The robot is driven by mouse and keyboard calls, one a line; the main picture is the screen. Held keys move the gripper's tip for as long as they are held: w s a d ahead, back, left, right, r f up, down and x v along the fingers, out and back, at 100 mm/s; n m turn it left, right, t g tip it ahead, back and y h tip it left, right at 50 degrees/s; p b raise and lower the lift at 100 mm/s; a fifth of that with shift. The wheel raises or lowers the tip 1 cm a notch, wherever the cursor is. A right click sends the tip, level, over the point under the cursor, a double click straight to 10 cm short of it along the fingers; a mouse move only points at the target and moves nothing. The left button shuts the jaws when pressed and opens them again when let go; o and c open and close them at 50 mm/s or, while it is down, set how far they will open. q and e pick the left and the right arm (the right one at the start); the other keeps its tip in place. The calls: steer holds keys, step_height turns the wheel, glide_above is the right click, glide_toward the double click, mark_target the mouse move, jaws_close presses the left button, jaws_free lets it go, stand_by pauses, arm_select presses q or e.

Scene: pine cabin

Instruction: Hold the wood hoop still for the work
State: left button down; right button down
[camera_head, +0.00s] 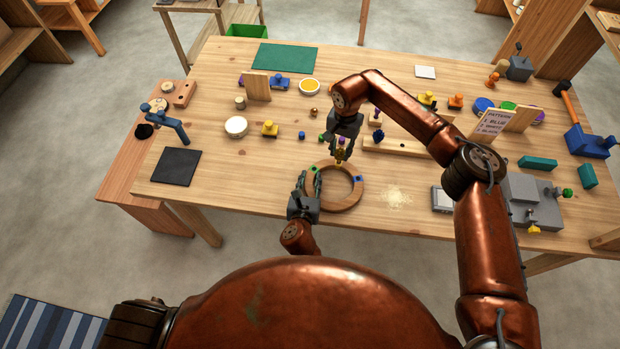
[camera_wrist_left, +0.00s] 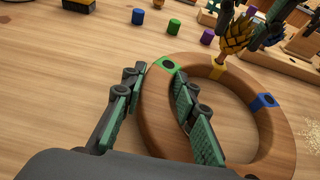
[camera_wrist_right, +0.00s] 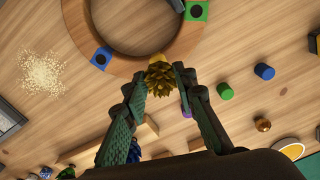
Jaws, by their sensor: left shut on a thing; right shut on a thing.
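The wood hoop (camera_head: 347,204) lies flat near the table's front edge, with green (camera_wrist_left: 165,64), yellow (camera_wrist_left: 217,71) and blue (camera_wrist_left: 263,102) blocks set in its rim. My left gripper (camera_head: 311,180) is shut on the hoop's left rim, one finger outside and one inside the ring. My right gripper (camera_head: 341,146) is shut on a golden, scaly, cone-like piece (camera_wrist_right: 160,79) at the far side of the hoop. The piece's lower tip is at the yellow block in the left wrist view. I cannot tell whether it sits in that block; the contact is partly hidden.
Pale shavings (camera_head: 397,198) lie right of the hoop. Small blue (camera_head: 302,135), green and purple pegs stand behind it. A long wooden block (camera_head: 405,147) lies behind to the right. A dark square mat (camera_head: 176,167) lies left, with bare table between it and the hoop.

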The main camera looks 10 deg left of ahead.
arm_select(q)
steer(key=shift+s+f, duration=0.2)
steer(key=shift+f, duration=0.3)
arm_select(e)
steer(key=shift+f, duration=0.4)
steer(key=c, duration=1.5)
jaws_free()
step_height(320, 180, up, 12)
arm_select(q)
steer(key=c, duration=1.5)
jaws_free()
steer(key=shift+o, duration=0.3)
steer(key=shift+w+r, duration=0.1)
